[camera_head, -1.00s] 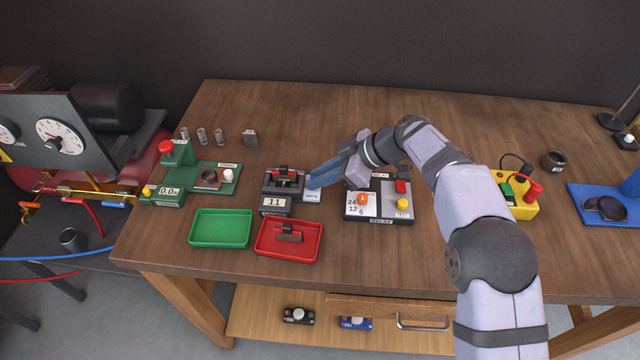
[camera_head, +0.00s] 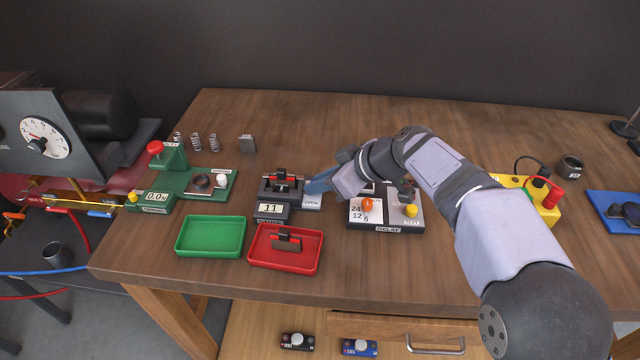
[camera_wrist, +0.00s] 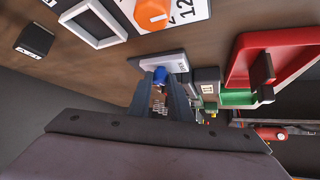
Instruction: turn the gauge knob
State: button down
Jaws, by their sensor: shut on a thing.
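The gauge (camera_head: 271,208) is a dark block on the table with a small display reading 11 and a red-and-black clamp part on top. A pale plate (camera_head: 312,202) marked OPEN sits at its right side. My gripper (camera_head: 308,186) reaches in from the right, with its blue-grey fingers at the gauge's right side. In the wrist view the fingers (camera_wrist: 160,88) close around a small blue knob (camera_wrist: 160,74) in front of the pale plate.
A red tray (camera_head: 262,261) holding a dark part and an empty green tray (camera_head: 190,251) stand in front. A relay board (camera_head: 385,218) lies under my arm. A green device (camera_head: 183,186) stands left, with several springs behind it. The back of the table is mostly clear.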

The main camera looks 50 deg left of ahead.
jog(key=c, duration=1.6)
grip_release()
jog(key=n+p, duration=0.1)
jog(key=p, duration=0.1)
jog(key=shift+r+g+p, duration=0.15)
jog(key=shift+g+p, duration=0.15)
jog(key=shift+g, duration=0.1)
jog(key=shift+p, duration=0.55)
jog(key=n+g+p, duration=0.1)
jog(key=p, duration=0.2)
jog(key=n+h+p, duration=0.1)
jog(key=p, duration=0.1)
jog(key=shift+w+a+n+g+p, duration=0.1)
jog(key=shift+w+n+g+p, duration=0.1)
jog(key=shift+n+g+p, duration=0.2)
jog(key=shift+r+n+g+h+p, duration=0.15)
jog(key=shift+n+g+h+p, duration=0.2)
jog(key=shift+p, duration=0.8)
jog(key=n+p, duration=0.1)
jog(key=p, duration=0.1)
jog(key=shift+w+g+h+p, duration=0.1)
jog(key=shift+g+h+p, duration=0.15)
jog(key=shift+p, duration=0.15)
jog(key=shift+n, duration=0.25)
